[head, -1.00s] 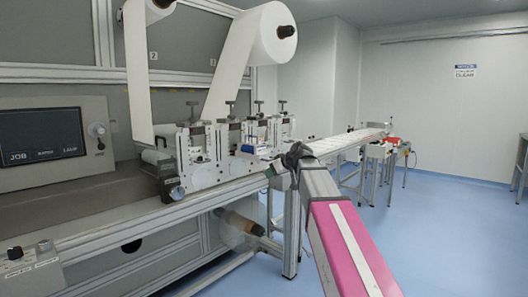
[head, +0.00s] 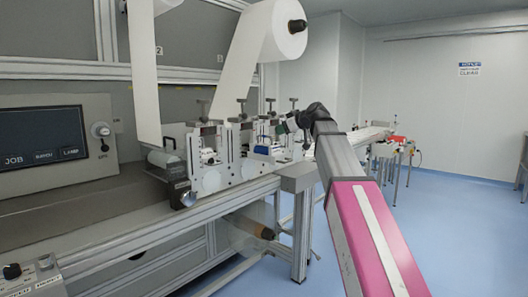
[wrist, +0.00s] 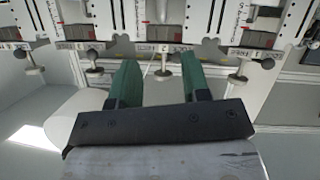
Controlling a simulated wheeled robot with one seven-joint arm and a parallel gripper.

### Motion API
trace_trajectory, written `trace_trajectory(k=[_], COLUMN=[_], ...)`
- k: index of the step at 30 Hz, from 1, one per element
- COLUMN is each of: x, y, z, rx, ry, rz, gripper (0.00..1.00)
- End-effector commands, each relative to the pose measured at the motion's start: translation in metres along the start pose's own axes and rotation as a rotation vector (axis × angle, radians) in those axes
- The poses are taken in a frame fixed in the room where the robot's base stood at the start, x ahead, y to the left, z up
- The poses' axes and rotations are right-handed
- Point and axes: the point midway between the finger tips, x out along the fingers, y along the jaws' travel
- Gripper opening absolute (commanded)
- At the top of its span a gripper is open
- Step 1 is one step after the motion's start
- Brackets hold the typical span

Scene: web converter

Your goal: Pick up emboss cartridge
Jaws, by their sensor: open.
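My gripper shows in the wrist view (wrist: 158,78) with two green fingers spread apart and nothing between them. In the head view my gripper (head: 284,127) is small and dark at the end of my arm, close to the upper part of the station row. The row of white cartridge-like stations (head: 212,160) stands on the machine's rail. One station holds a blue and white block (head: 269,149). I cannot tell which unit is the emboss cartridge. In the wrist view the station fronts (wrist: 150,18) lie beyond the fingertips, with knobs below them.
A large white roll (head: 283,30) hangs above, its web running down to the stations. A control panel (head: 55,145) is at left. A conveyor (head: 362,138) runs behind my arm at right. The blue floor (head: 460,235) at right is clear.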

Motion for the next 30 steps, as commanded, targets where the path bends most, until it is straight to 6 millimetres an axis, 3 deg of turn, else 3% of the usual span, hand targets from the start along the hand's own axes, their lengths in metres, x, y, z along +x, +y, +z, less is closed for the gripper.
trace_trajectory(k=[12, 19, 27, 30], x=[0.051, 0.065, 0.102, 0.107], y=[0.0, -0.002, -0.004, -0.004], z=[0.0, 0.001, 0.003, 0.003], rx=[-0.001, -0.001, 0.0, -0.001], ry=[0.0, 0.0, 0.001, 0.001], rz=[-0.001, 0.0, -0.001, 0.0], gripper=[0.43, 0.43, 0.43, 0.43])
